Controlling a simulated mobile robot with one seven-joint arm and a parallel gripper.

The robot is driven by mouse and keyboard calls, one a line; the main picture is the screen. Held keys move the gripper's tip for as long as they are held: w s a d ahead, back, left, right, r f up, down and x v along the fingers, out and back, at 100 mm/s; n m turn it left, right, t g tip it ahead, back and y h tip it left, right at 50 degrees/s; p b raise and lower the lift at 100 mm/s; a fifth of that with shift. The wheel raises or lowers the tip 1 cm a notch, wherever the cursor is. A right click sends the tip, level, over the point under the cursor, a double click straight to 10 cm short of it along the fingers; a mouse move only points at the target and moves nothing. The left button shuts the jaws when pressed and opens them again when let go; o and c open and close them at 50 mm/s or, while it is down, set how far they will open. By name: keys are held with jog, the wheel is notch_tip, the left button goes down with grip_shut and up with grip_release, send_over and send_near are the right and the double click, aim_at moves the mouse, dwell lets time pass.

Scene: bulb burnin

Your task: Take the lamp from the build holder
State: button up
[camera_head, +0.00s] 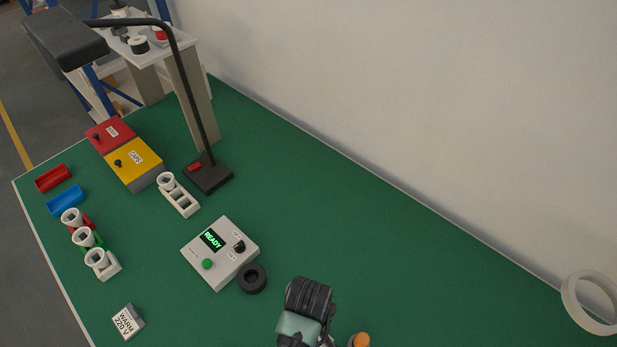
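My gripper (308,298) is at the bottom centre, seen from above as a dark ribbed part over a grey-green link. Its fingertips are hidden, so I cannot see whether it holds anything. A small orange-topped thing (361,340) shows just right of it, cut by the bottom edge. I cannot tell whether this is the lamp or part of the build holder. A black ring-shaped piece (252,279) stands left of my gripper, beside the grey tester box (220,252) with a lit READY display. No bulb can be made out clearly.
White cups (96,258) stand on coloured holders at the left; another is in a white rack (180,197). Red and yellow boxes (134,162), a black desk lamp (207,172) and a WARM 220 V block (128,321) stand around. A white ring (590,302) is far right. The right-centre table is clear.

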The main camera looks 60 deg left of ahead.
jog(key=shift+f, duration=0.3)
jog(key=c, duration=1.1)
notch_tip(320, 180, up, 10)
jog(key=shift+r, duration=0.1)
jog(key=shift+r+p, duration=2.2)
jog(key=shift+p, duration=0.5)
